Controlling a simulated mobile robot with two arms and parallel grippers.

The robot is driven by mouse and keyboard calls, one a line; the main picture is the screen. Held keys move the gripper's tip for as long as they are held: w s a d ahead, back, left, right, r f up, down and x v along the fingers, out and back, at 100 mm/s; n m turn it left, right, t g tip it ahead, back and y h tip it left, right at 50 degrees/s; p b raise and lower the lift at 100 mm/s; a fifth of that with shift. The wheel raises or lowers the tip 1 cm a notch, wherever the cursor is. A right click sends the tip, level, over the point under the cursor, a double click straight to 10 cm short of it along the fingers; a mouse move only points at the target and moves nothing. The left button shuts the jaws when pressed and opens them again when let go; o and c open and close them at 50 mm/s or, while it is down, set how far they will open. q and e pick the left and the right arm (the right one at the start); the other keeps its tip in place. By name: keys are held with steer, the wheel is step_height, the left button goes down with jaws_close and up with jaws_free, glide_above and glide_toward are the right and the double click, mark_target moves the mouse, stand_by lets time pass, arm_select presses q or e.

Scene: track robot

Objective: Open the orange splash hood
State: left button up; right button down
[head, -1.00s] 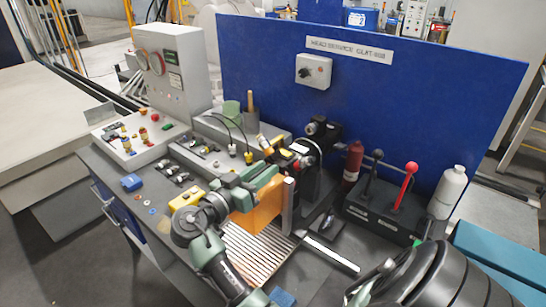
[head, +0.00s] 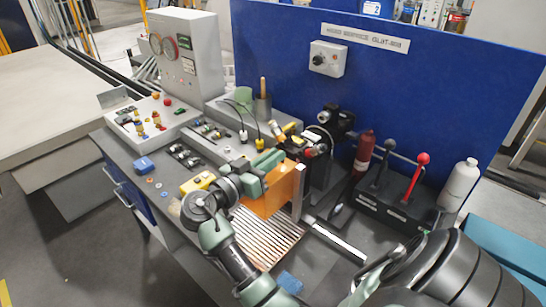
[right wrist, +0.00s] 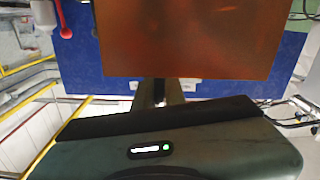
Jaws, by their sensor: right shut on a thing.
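The orange splash hood (head: 272,196) is a flat orange panel beside a metal post (head: 299,190), over a ribbed metal bed on the bench. My right gripper (head: 277,165) is at its upper edge and shut on it. The arm comes up from the bottom middle and bends at the wrist. In the right wrist view the hood (right wrist: 190,38) fills the upper middle, directly ahead of the gripper body. The fingertips and the exact grip point are hidden there. My left gripper is not in view.
A black spindle unit (head: 325,135) stands behind the hood. A lever box with a red-knobbed lever (head: 416,176) and a white bottle (head: 459,184) are to the right. A yellow block (head: 197,183) lies left of the wrist. A blue panel (head: 400,90) closes off the back.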

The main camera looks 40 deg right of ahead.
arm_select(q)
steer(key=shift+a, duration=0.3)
arm_select(e)
steer(key=shift+d+r, duration=0.1)
stand_by(0.5)
